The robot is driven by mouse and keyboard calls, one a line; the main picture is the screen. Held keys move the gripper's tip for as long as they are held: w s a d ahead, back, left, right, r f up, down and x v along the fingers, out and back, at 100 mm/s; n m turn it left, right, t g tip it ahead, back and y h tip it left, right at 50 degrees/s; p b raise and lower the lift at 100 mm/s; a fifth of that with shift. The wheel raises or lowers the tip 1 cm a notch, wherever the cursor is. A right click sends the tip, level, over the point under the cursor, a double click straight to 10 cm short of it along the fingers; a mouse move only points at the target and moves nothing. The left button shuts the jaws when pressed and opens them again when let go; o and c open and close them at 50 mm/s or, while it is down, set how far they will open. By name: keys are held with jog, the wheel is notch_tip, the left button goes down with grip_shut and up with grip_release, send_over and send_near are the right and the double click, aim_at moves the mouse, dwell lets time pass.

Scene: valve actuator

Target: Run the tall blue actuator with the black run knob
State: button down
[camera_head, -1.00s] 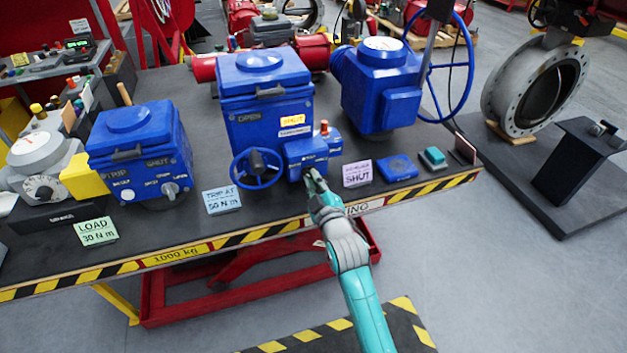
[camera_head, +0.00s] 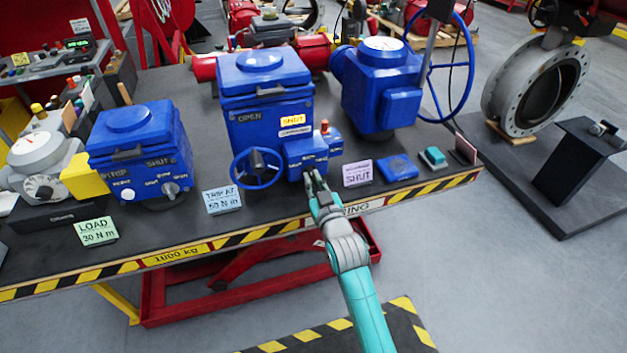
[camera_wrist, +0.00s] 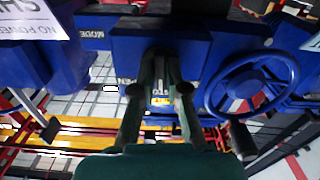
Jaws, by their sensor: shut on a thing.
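The tall blue actuator (camera_head: 268,110) stands at the middle of the bench, with a yellow "SHUT" tag on its front. A small blue control box (camera_head: 307,155) with a red-topped part above it sits at its lower right. My gripper (camera_head: 312,180) is at the front of this box, shut on a knob there. In the wrist view my gripper (camera_wrist: 161,62) has both fingers reaching to the blue box face (camera_wrist: 190,45). The knob is hidden between the fingertips, so its colour and setting do not show.
A blue handwheel (camera_head: 257,168) is close left of my gripper. A pale blue "50 N m" card (camera_head: 222,200) and a lilac "SHUT" card (camera_head: 357,174) stand nearby. A lower blue actuator (camera_head: 140,150) is left, another with a large wheel (camera_head: 380,90) right.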

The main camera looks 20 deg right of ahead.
jog(key=shift+m, duration=0.6)
jog(key=c, duration=1.2)
grip_release()
jog(key=s, duration=1.2)
